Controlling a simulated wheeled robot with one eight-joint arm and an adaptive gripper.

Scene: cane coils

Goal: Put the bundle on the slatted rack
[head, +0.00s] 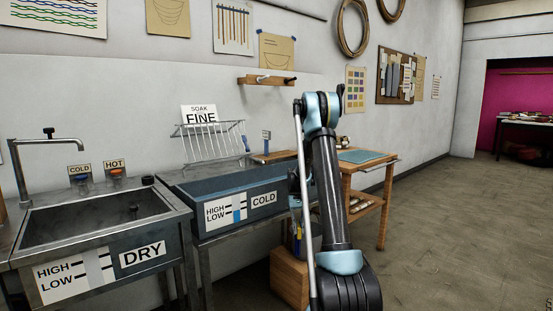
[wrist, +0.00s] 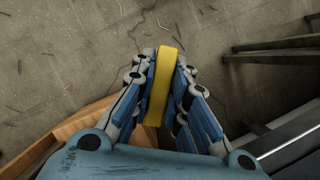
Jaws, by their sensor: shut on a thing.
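My gripper (wrist: 164,62) is shut on a yellow, smooth, long thing (wrist: 160,88) in the wrist view, with blue-and-grey fingers on both sides of it. No separate strands show on it, so I cannot tell surely that it is the bundle. It hangs above the floor. In the head view my arm hides most of the gripper; a little yellow and blue shows left of the arm, in front of the cold trough. A metal rack with thin slats (head: 212,143) stands at the back of the trough, by the FINE sign. Its slats look empty.
The DRY sink (head: 95,225) is at left, beside the COLD trough (head: 240,198). A wooden box (head: 289,279) stands low beside my arm. A wooden table (head: 368,156) with a lower shelf is behind my arm. Open floor (head: 450,220) lies at right.

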